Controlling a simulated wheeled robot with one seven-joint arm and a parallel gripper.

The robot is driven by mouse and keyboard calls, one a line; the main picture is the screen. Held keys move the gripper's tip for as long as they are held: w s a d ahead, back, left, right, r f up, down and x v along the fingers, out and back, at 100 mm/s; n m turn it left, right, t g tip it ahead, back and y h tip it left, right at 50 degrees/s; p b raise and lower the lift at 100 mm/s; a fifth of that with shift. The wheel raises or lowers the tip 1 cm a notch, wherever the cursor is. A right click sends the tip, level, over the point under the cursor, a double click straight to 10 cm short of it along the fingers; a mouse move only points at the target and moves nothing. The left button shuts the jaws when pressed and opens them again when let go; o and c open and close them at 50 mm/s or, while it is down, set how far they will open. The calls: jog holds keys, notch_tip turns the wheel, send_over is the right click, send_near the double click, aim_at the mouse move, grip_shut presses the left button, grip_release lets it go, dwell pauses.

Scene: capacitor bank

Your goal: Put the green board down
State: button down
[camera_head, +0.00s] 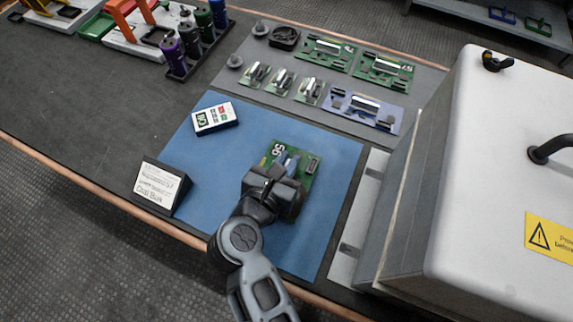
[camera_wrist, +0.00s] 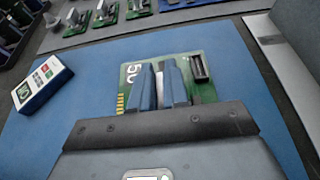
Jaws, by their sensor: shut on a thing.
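The green board (camera_head: 311,163) has gold edge contacts and a dark connector. It is over the blue mat (camera_head: 335,180), partly hidden by my gripper (camera_head: 287,165). In the wrist view the green board (camera_wrist: 205,68) shows beyond the blue fingers of my gripper (camera_wrist: 167,80). The fingers are close together around a pale part on the board. I cannot tell whether the board touches the mat or is just above it.
A white meter (camera_head: 214,118) lies on the mat's left part. A black sign block (camera_head: 162,186) stands at its left edge. Several other boards, including a blue one (camera_head: 362,108), lie on the grey strip behind. A large pale cabinet (camera_head: 490,170) stands at right.

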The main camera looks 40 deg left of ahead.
jog(key=shift+f, duration=0.8)
jog(key=shift+f, duration=0.15)
jog(key=c, duration=1.1)
grip_release()
jog(key=shift+r, duration=0.25)
jog(key=v, duration=1.2)
jog(key=shift+f, duration=0.15)
